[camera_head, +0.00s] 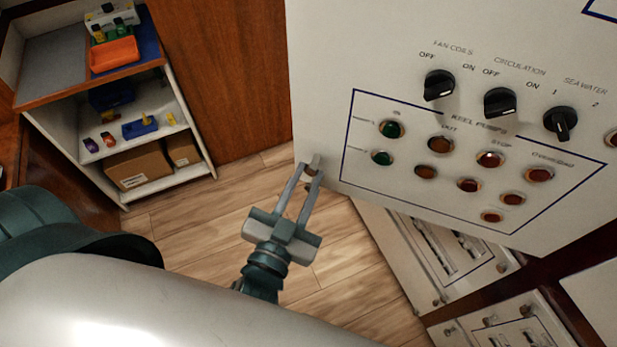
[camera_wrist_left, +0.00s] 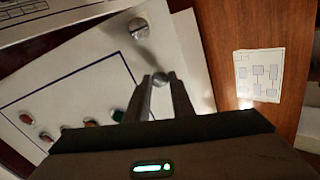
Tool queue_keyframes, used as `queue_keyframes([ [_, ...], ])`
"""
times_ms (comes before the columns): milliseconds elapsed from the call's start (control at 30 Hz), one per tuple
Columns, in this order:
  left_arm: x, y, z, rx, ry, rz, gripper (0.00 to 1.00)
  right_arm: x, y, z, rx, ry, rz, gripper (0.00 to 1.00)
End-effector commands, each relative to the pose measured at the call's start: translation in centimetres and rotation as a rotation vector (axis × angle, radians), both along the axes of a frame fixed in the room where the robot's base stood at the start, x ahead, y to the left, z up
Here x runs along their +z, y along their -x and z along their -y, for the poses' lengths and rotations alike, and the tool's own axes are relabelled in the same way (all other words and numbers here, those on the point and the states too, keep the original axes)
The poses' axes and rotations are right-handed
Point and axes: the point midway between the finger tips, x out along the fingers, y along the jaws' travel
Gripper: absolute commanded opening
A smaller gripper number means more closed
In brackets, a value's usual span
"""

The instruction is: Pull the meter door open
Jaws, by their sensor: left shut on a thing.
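The meter door (camera_head: 330,60) is a white panel with black rotary switches and rows of green, amber and red buttons inside a blue outline. It also shows in the left wrist view (camera_wrist_left: 85,75). Its edge appears to stand out from the surface behind it. A small metal knob (camera_head: 314,160) sits near its lower left corner. My left gripper (camera_head: 308,172) is shut on this knob, which shows between the fingers in the left wrist view (camera_wrist_left: 161,79). The fingers partly hide the knob. My right gripper is not in view.
Lower white panels (camera_head: 395,235) with knobs are below the door. A shelf unit (camera_head: 165,185) with an orange tray (camera_head: 114,54) and cardboard boxes (camera_head: 138,167) stands at the left. The wooden floor (camera_head: 190,235) between is clear. A paper sheet (camera_wrist_left: 259,75) hangs on brown wood.

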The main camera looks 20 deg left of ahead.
Motion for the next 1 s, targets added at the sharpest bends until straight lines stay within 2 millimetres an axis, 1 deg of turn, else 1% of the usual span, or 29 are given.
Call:
queue_keyframes([
  [33,0.24,-0.07,0.10,-0.001,0.003,0.006,0.00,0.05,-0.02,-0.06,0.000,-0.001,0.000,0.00],
  [467,0.25,-0.12,0.09,-0.002,0.003,0.007,0.00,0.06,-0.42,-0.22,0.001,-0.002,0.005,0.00],
  [500,0.24,-0.12,0.08,0.000,0.003,0.006,0.28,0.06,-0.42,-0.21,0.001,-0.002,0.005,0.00],
  [533,0.23,-0.13,0.08,0.000,0.003,0.006,0.36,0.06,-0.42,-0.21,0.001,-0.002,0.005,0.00],
  [567,0.22,-0.12,0.08,0.000,0.003,0.006,0.40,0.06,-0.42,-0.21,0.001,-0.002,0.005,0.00],
  [1000,0.17,-0.19,0.03,-0.001,0.001,0.003,0.40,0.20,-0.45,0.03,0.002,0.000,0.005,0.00],
])
